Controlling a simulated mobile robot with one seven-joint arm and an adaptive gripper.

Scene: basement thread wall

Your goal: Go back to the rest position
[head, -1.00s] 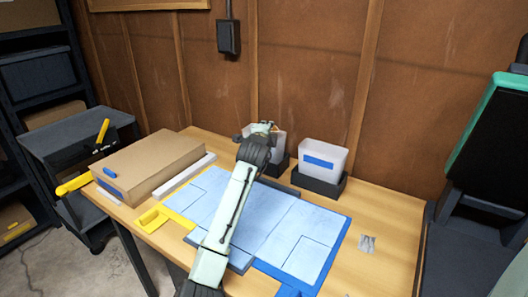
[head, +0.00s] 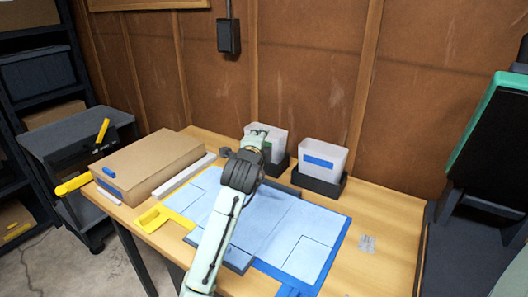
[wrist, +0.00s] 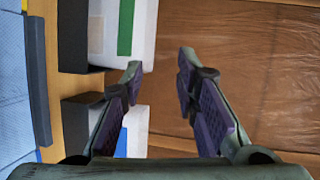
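My gripper (wrist: 160,68) is open and empty, with its two purple-padded fingers apart and only the brown wall showing between them. In the head view my arm reaches over the workbench, and its end is in front of the left white bin (head: 277,148), covering part of it; the fingers are hard to make out there. In the wrist view this bin (wrist: 108,32) has a green label and lies beside the fingers. The right white bin (head: 323,152) has a blue label and stands clear of the arm. It also shows in the wrist view (wrist: 136,125), partly behind a finger.
Blue mats (head: 285,225) cover the middle of the wooden bench (head: 385,215). A cardboard box (head: 150,165) and a yellow tray (head: 152,218) are at left. Small clear packets (head: 367,243) lie at right. A dark cart (head: 75,140) stands left; a dark chair-like object (head: 490,150) stands right.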

